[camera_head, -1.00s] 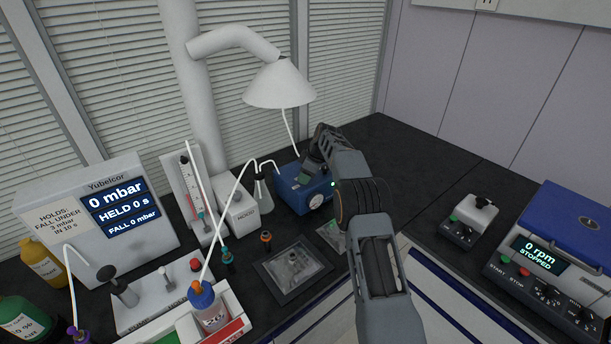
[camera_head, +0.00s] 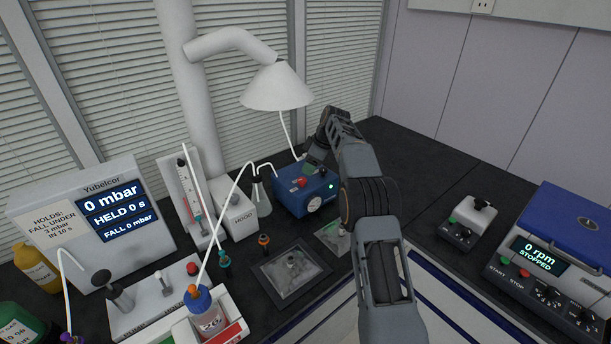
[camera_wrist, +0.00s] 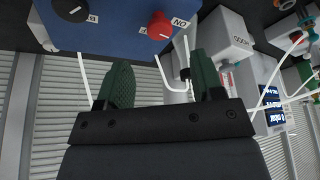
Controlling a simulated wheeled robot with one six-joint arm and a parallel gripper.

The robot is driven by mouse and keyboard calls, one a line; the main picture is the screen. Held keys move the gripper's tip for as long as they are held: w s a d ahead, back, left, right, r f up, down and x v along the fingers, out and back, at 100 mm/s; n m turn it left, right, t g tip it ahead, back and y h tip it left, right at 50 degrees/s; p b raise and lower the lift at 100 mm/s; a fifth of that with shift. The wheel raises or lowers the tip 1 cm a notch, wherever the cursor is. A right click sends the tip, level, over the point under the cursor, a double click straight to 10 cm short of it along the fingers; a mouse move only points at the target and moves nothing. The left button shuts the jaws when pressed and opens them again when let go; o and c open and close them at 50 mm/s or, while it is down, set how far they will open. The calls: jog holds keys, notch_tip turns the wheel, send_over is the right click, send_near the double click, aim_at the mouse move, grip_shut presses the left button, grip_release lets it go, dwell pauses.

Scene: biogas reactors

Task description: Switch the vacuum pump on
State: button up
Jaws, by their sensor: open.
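The vacuum pump is a blue box (camera_head: 292,201) on the black bench, with a round dial and a small lit green lamp on its front. A red knob (camera_head: 301,183) on its top shows in the head view. In the wrist view the pump (camera_wrist: 110,35) fills the upper part, and its red knob (camera_wrist: 160,26) sits between OFF and ON labels, its exact setting unclear. A black knob (camera_wrist: 72,10) is beside a letter B. My gripper (camera_wrist: 163,82) is open and empty, its green fingers apart from the red knob.
A white HOOD box (camera_head: 236,213) and a flask (camera_head: 262,190) stand left of the pump. A lamp-like white hood (camera_head: 276,88) hangs above. A display unit (camera_head: 92,222) reads 0 mbar. A centrifuge-like blue-lidded machine (camera_head: 560,245) stands right.

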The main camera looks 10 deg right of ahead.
jog(key=v, duration=0.6)
jog(key=shift+r, duration=0.4)
jog(key=shift+d, duration=0.15)
jog(key=s+f+m+h, duration=0.2)
jog(key=s+f+m, duration=0.2)
jog(key=f+m, duration=0.3)
jog(key=s+a+r+m+t+h, duration=0.1)
jog(key=s+a+r+m, duration=0.1)
jog(key=s, duration=1.5)
jog(key=s+a+r+m+t+h, duration=0.1)
jog(key=s+r+m, duration=0.2)
jog(key=s, duration=1.4)
jog(key=shift+a, duration=0.35)
